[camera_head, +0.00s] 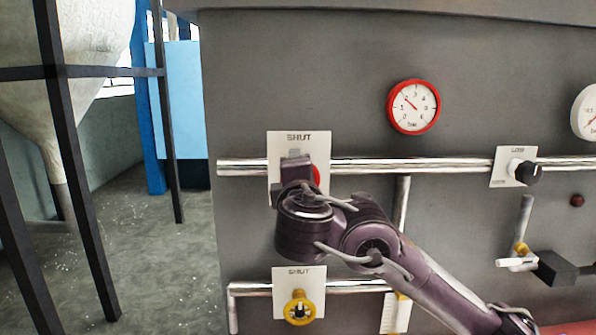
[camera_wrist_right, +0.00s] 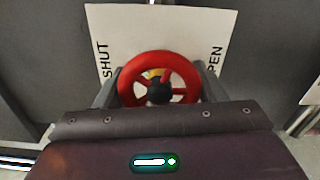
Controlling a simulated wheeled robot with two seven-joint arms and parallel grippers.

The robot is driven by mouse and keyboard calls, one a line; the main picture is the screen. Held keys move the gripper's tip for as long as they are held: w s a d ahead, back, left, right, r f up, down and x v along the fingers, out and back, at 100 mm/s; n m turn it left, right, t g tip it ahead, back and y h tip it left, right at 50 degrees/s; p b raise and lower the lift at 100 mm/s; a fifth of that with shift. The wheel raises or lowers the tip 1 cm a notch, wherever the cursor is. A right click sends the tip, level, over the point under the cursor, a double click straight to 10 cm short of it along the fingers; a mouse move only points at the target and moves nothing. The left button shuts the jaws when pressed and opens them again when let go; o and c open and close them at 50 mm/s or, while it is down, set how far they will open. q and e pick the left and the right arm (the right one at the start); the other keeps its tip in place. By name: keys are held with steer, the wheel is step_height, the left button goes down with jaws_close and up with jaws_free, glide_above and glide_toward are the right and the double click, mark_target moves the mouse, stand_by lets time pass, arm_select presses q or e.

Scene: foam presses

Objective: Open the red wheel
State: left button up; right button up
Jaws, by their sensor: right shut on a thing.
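The red wheel (camera_wrist_right: 196,72) is a spoked handwheel with a dark hub, in front of a white plate (camera_wrist_right: 135,25) marked SHUT and, partly hidden, OPEN. In the head view only a small red edge of the wheel (camera_head: 316,174) shows beside my right gripper (camera_head: 296,167). The rest is hidden behind the gripper and wrist. In the right wrist view, the grey fingers of my right gripper (camera_wrist_right: 158,92) are on both sides of the wheel's rim, shut on it. My left gripper is not in view.
A yellow wheel (camera_head: 299,307) sits on a lower pipe below my right wrist. A red-rimmed gauge (camera_head: 414,107) is above right. A black knob (camera_head: 527,172) and a white-handled valve (camera_head: 516,263) are further right. Open floor (camera_head: 150,260) lies left of the grey panel.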

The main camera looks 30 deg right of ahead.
steer(key=shift+f+n+p, duration=0.1)
steer(key=shift+n+p, duration=0.2)
steer(key=shift+n, duration=0.7)
steer(key=o, duration=1)
steer(key=shift+a, duration=0.1)
steer(key=v, duration=0.7)
steer(key=shift+s, duration=0.35)
steer(key=shift+a, duration=0.1)
steer(key=shift+f, duration=0.1)
